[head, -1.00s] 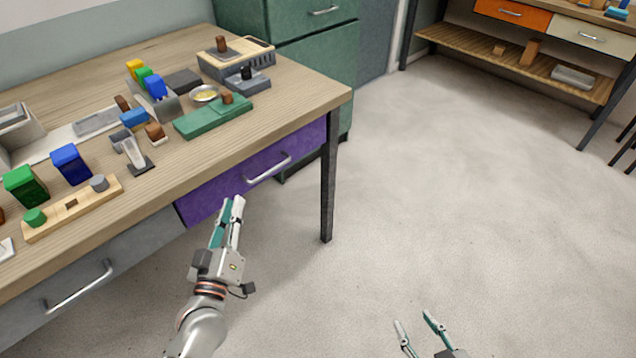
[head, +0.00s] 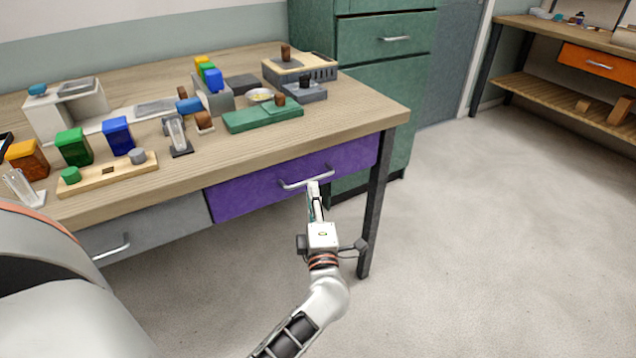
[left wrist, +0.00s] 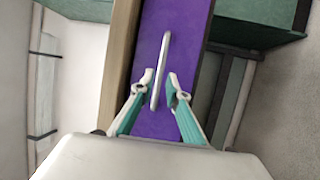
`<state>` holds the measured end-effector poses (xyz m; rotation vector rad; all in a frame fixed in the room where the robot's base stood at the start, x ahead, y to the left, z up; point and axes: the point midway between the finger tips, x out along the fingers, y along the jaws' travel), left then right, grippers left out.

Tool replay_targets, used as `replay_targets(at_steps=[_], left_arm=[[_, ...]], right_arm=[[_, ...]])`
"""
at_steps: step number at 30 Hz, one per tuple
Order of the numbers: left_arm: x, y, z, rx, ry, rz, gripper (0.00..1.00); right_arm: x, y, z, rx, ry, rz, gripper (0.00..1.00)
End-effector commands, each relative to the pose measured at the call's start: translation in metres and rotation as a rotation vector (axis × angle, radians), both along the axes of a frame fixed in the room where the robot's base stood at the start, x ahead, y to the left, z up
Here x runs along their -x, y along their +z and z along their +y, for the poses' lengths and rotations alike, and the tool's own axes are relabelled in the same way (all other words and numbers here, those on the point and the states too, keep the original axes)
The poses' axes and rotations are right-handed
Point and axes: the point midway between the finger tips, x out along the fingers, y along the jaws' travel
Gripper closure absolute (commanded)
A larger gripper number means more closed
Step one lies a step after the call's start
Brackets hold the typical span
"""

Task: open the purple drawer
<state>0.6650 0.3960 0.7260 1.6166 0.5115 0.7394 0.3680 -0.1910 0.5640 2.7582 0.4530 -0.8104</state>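The purple drawer (head: 250,192) is under the right part of the wooden table, and its front looks flush with the table frame. Its silver bar handle (head: 292,185) runs across the front. In the left wrist view the purple front (left wrist: 190,30) shows behind the handle (left wrist: 162,60), whose lower end lies between the two open fingertips (left wrist: 160,88). I see a gap on at least the right side; contact on the left is unclear. My right gripper is out of view.
The table (head: 345,115) holds colored blocks, a green case (head: 262,118) and a small bowl (head: 260,96). A dark table leg (head: 374,210) stands right of the drawer. A grey drawer (head: 150,225) is to the left. A green cabinet (head: 400,90) stands behind. The floor at right is clear.

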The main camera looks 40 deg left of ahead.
Motion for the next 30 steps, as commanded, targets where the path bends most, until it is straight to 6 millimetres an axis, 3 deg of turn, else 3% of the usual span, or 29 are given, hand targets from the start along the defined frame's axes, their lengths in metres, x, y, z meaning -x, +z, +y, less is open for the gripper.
replay_targets(at_steps=[9,20,23,30], left_arm=[[-0.030,0.006,0.029,-0.003,0.000,0.003,0.85],[-0.035,0.009,0.034,-0.002,-0.002,0.002,0.85],[-0.035,0.009,0.034,-0.002,-0.002,0.002,1.00],[-0.035,0.009,0.034,-0.002,-0.002,0.002,1.00]], right_arm=[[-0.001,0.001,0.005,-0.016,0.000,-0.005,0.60],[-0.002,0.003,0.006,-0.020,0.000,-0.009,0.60],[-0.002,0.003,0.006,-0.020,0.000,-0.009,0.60],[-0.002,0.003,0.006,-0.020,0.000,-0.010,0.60]])
